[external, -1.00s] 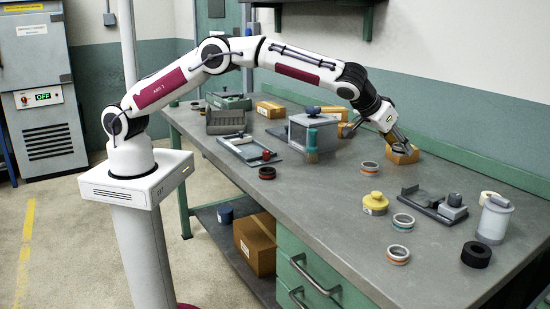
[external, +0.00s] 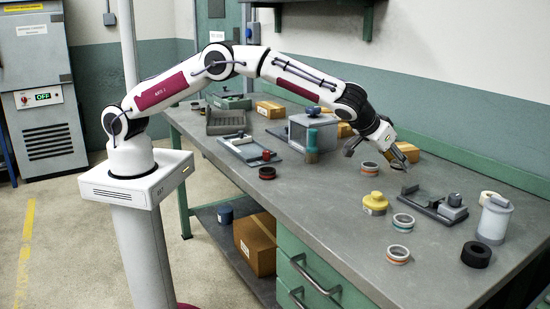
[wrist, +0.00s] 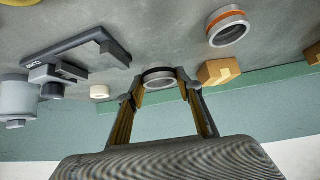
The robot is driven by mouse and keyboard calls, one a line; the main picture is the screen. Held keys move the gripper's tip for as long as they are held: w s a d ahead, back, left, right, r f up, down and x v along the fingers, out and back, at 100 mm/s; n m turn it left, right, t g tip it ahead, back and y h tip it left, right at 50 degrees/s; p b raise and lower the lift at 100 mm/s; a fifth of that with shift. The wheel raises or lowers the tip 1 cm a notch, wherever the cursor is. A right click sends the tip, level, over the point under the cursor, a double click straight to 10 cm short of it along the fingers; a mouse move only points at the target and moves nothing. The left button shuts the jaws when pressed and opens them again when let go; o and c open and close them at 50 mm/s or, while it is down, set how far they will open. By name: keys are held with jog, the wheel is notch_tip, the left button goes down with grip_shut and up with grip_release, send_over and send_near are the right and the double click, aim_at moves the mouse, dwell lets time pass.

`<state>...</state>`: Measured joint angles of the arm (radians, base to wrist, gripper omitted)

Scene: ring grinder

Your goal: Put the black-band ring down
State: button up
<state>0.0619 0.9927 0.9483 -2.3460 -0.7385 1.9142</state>
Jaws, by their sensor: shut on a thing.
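The black-band ring (wrist: 160,77) is a metal ring with a dark band, held between the two fingertips of my gripper (wrist: 163,88) in the wrist view. In the external view my gripper (external: 401,161) is low over the right back part of the bench, in front of a small cardboard box. The ring is too small and covered there to make out. I cannot tell whether it touches the bench.
An orange-band ring (external: 370,168) stands just left of my gripper on the grey bench (external: 325,225). A dark clamp-like fixture (external: 436,206) lies to the right front. The cardboard box (external: 408,151) is close behind. A yellow-topped jar (external: 375,203) and more rings stand nearer the front.

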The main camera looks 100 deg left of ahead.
dwell(0.3)
jog(key=shift+f, duration=2.55)
jog(key=shift+f, duration=0.2)
jog(key=o, duration=1)
jog(key=shift+c, duration=0.2)
jog(key=shift+r, duration=0.2)
jog(key=shift+s+d+r, duration=0.3)
jog(key=shift+r, duration=0.2)
jog(key=v, duration=1)
jog(key=shift+s+d+r, duration=0.2)
jog(key=shift+s, duration=0.05)
